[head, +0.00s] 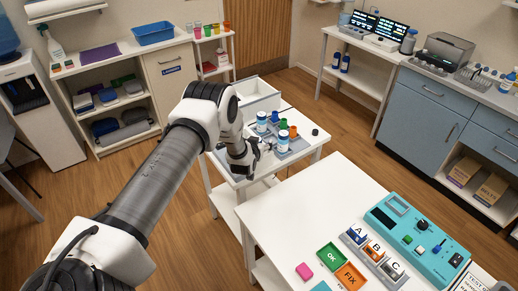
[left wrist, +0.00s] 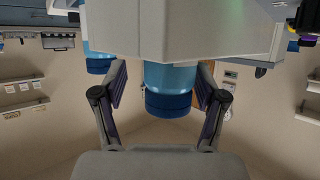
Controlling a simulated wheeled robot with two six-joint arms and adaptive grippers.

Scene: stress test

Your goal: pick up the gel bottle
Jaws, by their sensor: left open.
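Two similar white-and-blue bottles stand on the small white side table (head: 232,181) in the head view: a nearer bottle (head: 283,138) and a farther bottle (head: 262,122). I cannot tell by label which one is the gel bottle. My left gripper (head: 257,151) is open just left of the nearer bottle. In the left wrist view, which looks upside down, a light blue bottle with a dark blue cap (left wrist: 168,104) lies between the spread fingers, with gaps on both sides. A second blue-capped bottle (left wrist: 99,64) shows at left. A pale block hides the bottles' other ends. My right gripper is out of view.
Green and orange cups (head: 283,124) stand close to the bottles on a grey tray. A white bin (head: 258,96) is behind them. The white front table (head: 300,215) holds a teal control box (head: 418,240) and coloured blocks. Wooden floor is free beyond the side table.

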